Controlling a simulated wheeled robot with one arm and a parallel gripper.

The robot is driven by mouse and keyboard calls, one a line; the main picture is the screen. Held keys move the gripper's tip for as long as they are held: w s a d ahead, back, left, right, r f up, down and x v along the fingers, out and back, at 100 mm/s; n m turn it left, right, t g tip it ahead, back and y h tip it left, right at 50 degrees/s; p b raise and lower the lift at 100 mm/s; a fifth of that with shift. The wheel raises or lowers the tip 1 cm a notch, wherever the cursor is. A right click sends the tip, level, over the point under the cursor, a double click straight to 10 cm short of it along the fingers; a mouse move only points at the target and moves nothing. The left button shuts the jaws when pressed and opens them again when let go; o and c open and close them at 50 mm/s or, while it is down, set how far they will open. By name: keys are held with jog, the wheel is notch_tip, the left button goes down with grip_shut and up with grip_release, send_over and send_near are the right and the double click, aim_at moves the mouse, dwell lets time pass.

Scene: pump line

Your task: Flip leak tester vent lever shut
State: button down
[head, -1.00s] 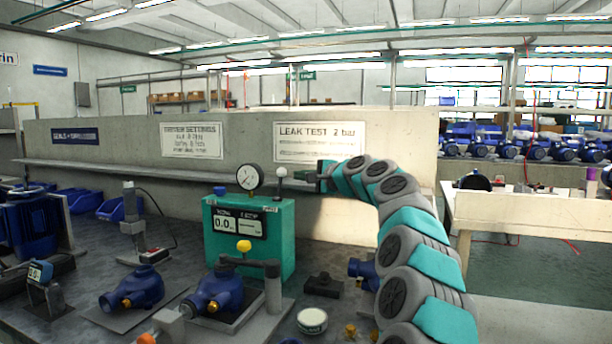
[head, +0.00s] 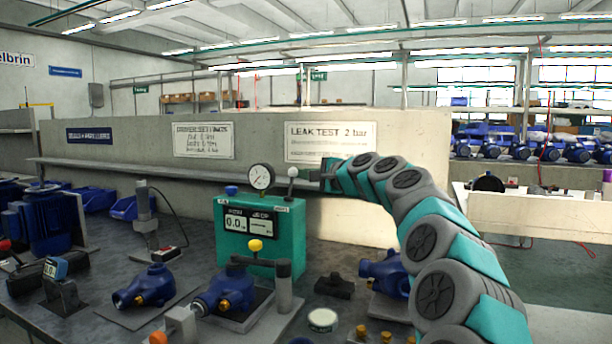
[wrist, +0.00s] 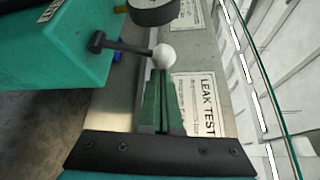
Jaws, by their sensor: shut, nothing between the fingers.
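The leak tester (head: 232,246) is a teal box with a display, standing on the bench. A round gauge (head: 261,177) sits on its top. The vent lever is a dark rod with a white ball knob (head: 292,172), standing about upright at the top right of the tester. In the wrist view the rod (wrist: 122,45) juts from the teal tester body (wrist: 60,60) to the white ball. My gripper (head: 314,175) is just right of the knob. Its green fingers (wrist: 163,78) are shut and empty, with tips close to the ball; I cannot tell whether they touch.
A wall with a LEAK TEST sign (head: 330,142) and a ledge (head: 120,170) runs behind the tester. In front stand a blue pump (head: 222,290) in a fixture with a grey post (head: 284,288), a dark block (head: 334,286) and a round white-topped tin (head: 322,320).

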aim_at(293, 171)
jog(key=shift+s+a+b, duration=0.1)
jog(key=shift+b, duration=0.5)
jog(key=shift+s+a+r+n+t+b, duration=0.15)
jog(key=shift+s+n+t+b, duration=0.15)
jog(key=shift+n+b, duration=0.5)
jog(key=shift+b, duration=0.45)
jog(key=shift+s+a+n+t+y+b, duration=0.15)
jog(key=shift+s+n+t+y+b, duration=0.2)
jog(key=shift+b, duration=0.65)
jog(key=shift+s+a+r+b, duration=0.2)
jog(key=shift+s+r+b, duration=0.15)
jog(key=shift+s+b, duration=0.4)
jog(key=shift+s+a+b, duration=0.2)
jog(key=shift+b, duration=0.1)
jog(key=shift+s+a+n+t+y+b, duration=0.1)
jog(key=shift+s+n+t+y+b, duration=0.25)
jog(key=shift+n+b, duration=0.35)
jog(key=shift+s+a+b, duration=0.3)
jog(key=shift+s, duration=0.35)
jog(key=shift+s, duration=0.15)
